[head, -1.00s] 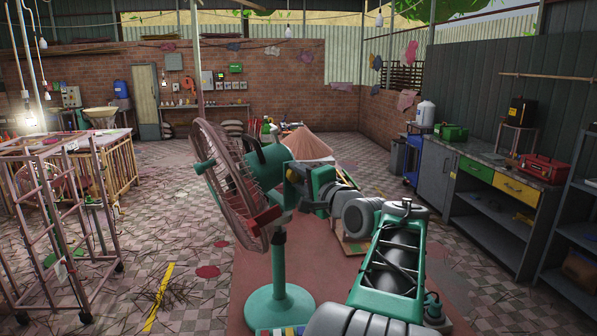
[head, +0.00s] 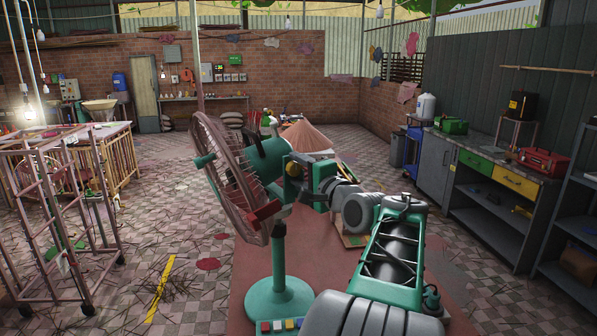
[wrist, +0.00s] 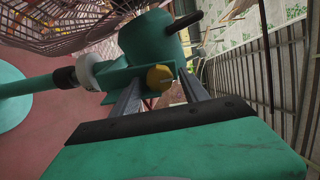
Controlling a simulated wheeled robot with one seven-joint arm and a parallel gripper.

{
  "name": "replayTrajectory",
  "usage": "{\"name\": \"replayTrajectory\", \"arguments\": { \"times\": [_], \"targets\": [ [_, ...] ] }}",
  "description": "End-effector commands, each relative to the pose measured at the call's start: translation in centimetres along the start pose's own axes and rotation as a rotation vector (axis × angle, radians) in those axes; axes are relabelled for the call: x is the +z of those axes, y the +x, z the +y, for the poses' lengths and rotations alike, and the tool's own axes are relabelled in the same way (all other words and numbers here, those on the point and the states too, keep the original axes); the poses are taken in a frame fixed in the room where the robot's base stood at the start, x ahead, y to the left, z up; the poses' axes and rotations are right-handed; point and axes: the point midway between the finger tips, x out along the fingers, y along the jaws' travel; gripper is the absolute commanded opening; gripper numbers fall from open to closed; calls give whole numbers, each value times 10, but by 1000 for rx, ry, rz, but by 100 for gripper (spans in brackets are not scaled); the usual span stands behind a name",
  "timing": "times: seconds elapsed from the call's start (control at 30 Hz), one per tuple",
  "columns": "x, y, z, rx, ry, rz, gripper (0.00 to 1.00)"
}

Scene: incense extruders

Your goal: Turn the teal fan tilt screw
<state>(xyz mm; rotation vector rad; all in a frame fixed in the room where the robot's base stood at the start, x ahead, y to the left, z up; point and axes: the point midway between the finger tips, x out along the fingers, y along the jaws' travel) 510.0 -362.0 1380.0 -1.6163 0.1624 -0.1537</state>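The teal pedestal fan (head: 279,265) stands in front of me, its head and cage facing left. The yellow tilt screw (wrist: 159,77) with a slotted face sits on the teal bracket under the motor housing in the wrist view. It also shows as a small yellow spot in the head view (head: 293,169). My gripper (wrist: 161,76) reaches in from the right with its two grey fingers on either side of the screw. Gaps show between the fingers and the screw, so the gripper looks open around it. The fingertips' far ends are partly hidden by the bracket.
Colored buttons (head: 278,325) sit at the fan base's front edge. A metal rack (head: 62,215) stands at left, and a workbench (head: 480,150) with a red toolbox (head: 543,161) at right. A conical heap (head: 306,136) lies behind the fan. Floor left of the fan is mostly open.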

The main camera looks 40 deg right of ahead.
Motion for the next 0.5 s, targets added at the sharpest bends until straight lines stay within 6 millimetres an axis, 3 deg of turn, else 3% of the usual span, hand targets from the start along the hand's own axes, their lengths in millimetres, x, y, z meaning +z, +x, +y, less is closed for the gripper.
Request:
{"name": "replayTrajectory", "arguments": {
  "times": [0.3,0.5],
  "targets": [
    [0,-4,1,-1,-1,1,55],
    [-2,-41,4,-1,-3,7,55]
  ]
}}
